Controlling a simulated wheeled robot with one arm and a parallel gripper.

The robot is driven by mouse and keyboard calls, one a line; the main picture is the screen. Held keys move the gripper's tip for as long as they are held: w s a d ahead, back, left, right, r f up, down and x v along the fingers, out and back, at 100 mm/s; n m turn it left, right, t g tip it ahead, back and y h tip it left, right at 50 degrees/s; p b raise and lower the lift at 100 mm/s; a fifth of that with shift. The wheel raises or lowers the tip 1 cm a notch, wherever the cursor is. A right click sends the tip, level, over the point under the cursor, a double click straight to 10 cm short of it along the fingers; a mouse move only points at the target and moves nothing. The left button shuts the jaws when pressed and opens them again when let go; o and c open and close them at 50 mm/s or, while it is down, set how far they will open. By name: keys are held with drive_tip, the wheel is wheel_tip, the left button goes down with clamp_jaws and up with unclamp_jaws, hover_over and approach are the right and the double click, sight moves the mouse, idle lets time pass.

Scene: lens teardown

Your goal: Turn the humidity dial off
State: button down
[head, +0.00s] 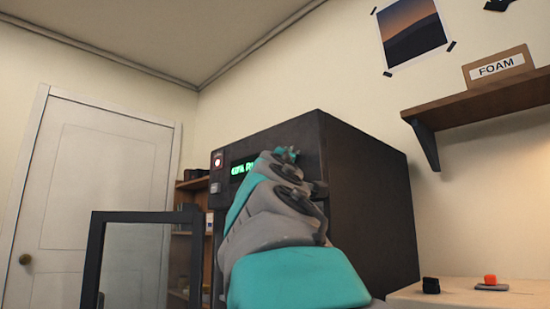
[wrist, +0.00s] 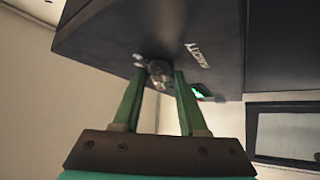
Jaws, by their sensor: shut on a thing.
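The dark dry cabinet (head: 370,200) stands in the middle of the head view, with a lit green display (head: 238,169) on its front, partly covered by my arm. In the wrist view, a small round metallic dial (wrist: 160,70) sits on the dark front panel, beside a pale printed label (wrist: 194,53) that is hard to read. My gripper (wrist: 159,76) has its two green fingers on either side of the dial, shut on it. In the head view my gripper (head: 287,153) is at the cabinet's upper front, and the dial is hidden there. The dial's setting cannot be told.
A dark-framed glass door (head: 97,262) stands open at the left. A white switch or light (head: 217,161) is left of the display. A wall shelf (head: 480,103) with a foam box (head: 497,69) hangs at right. A table (head: 460,297) with small parts is below it.

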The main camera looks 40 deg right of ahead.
drive_tip(key=shift+c, duration=2.2)
unclamp_jaws()
